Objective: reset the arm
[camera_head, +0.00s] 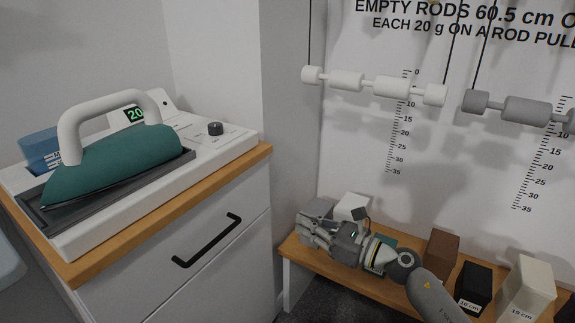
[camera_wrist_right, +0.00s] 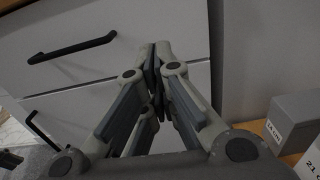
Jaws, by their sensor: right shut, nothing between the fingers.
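My right gripper (camera_head: 312,230) is over the left end of the low wooden shelf, in front of the white back panel. In the right wrist view its fingers (camera_wrist_right: 158,52) meet at the tips, with nothing between them. They point toward the white drawer fronts (camera_wrist_right: 90,40). My right arm comes in from the lower right across the shelf and hides part of it.
A teal iron (camera_head: 115,165) stands on a white device (camera_head: 215,140) on the wood-topped cabinet (camera_head: 180,190). Labelled blocks, including a white one (camera_head: 530,283) and a black one (camera_head: 474,283), stand on the shelf (camera_head: 300,250). Rods (camera_head: 375,85) hang above.

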